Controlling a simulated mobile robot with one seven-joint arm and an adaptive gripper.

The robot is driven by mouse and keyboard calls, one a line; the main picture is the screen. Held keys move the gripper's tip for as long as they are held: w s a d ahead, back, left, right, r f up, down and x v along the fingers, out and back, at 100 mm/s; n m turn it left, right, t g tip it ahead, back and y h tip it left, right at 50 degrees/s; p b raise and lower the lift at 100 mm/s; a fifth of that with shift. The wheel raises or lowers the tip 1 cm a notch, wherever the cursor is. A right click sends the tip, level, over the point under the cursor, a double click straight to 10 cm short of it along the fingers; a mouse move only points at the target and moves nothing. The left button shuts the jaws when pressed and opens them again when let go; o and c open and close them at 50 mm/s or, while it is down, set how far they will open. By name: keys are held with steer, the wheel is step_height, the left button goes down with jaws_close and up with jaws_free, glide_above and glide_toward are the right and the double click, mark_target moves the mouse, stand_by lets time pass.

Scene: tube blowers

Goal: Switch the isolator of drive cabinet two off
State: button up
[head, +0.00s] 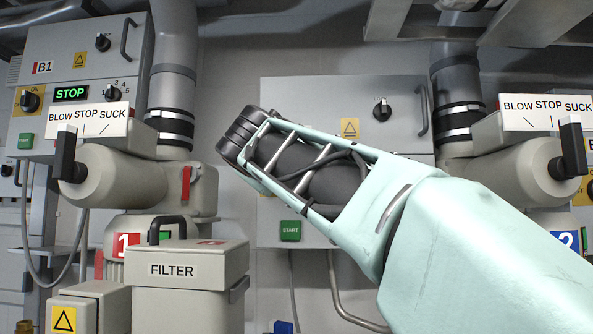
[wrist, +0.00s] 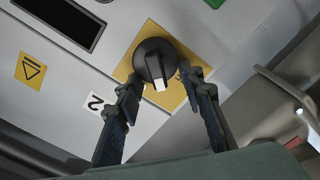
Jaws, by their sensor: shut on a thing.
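The isolator (wrist: 152,52) is a black rotary knob on a yellow plate (wrist: 177,95) in the wrist view. Its grip bar has a white mark pointing toward the bottom of the picture. My gripper (wrist: 158,80) is shut on the knob, one dark finger on each side. In the head view my arm covers the isolator and my fingers. The grey cabinet (head: 300,95) behind the arm shows a black door knob (head: 382,109) and a green START button (head: 290,230).
Another blower lever (head: 570,147) juts out at the right. A dark display (wrist: 65,20) lies above the warning sign (wrist: 32,69).

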steer(key=shift+a+f+n+p, duration=0.1)
steer(key=shift+f+n+p, duration=0.15)
steer(key=shift+n, duration=1)
steer(key=shift+a+f+n+p, duration=0.15)
steer(key=shift+n+p, duration=0.15)
steer(key=shift+n, duration=0.9)
steer(key=shift+d+f+n+p, duration=0.1)
steer(key=shift+f+n+p, duration=0.15)
steer(key=shift+n, duration=1)
steer(key=o, duration=1.1)
steer(key=shift+o, duration=0.2)
steer(key=shift+r, duration=0.1)
